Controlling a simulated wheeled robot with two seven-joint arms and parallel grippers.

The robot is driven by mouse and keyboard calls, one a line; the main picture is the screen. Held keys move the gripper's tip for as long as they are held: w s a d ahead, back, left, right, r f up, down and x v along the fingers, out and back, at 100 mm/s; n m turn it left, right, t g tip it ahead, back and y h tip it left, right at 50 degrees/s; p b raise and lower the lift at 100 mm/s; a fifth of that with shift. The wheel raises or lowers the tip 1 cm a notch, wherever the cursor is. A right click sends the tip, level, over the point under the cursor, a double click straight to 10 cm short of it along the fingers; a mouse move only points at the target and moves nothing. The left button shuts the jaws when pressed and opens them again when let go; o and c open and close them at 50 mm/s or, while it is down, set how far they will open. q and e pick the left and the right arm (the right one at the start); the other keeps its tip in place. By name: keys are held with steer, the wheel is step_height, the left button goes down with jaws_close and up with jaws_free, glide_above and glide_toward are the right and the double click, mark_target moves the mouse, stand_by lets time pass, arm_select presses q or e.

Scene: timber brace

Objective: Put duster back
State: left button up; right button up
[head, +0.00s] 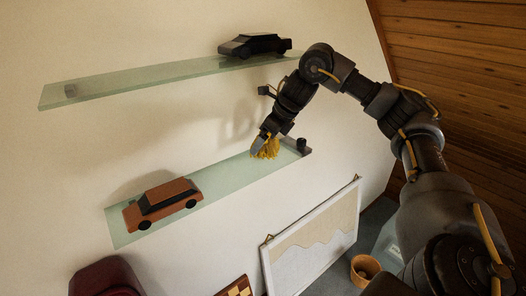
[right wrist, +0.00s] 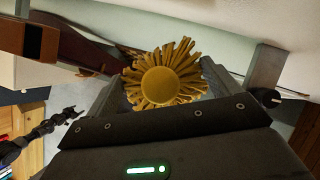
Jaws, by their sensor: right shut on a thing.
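The duster (head: 268,151) has yellow strands and is at the right part of the lower glass shelf (head: 228,178). My right gripper (head: 262,140) is shut on it. In the right wrist view the duster's round end with fanned strands (right wrist: 160,86) shows between the two fingers. The strands are close to the shelf surface; I cannot tell whether they touch it. A dark jointed arm end at the left of the right wrist view looks like my left gripper (right wrist: 72,113), too small to read its jaws.
An orange model car (head: 162,203) stands on the lower shelf's left part. A small black piece (head: 302,145) is at its right end. A black car (head: 254,45) stands on the upper shelf (head: 150,80). Below are a framed board (head: 312,240), a terracotta pot (head: 365,268) and a dark red chair (head: 104,278).

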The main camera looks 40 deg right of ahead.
mark_target(264, 161)
steer(key=shift+w+d+f, duration=0.3)
steer(key=shift+w+f, duration=0.2)
steer(key=shift+f, duration=0.25)
steer(key=shift+w+d+f, duration=0.25)
steer(key=shift+w+f, duration=0.25)
steer(key=shift+f, duration=0.25)
steer(key=shift+s+a+f, duration=0.1)
steer(key=shift+f, duration=1.3)
steer(key=o, duration=0.6)
steer(key=shift+f, duration=0.1)
steer(key=shift+o, duration=0.2)
steer(key=shift+r, duration=0.2)
steer(key=v, duration=1)
steer(key=shift+r, duration=0.1)
steer(key=shift+v, duration=0.85)
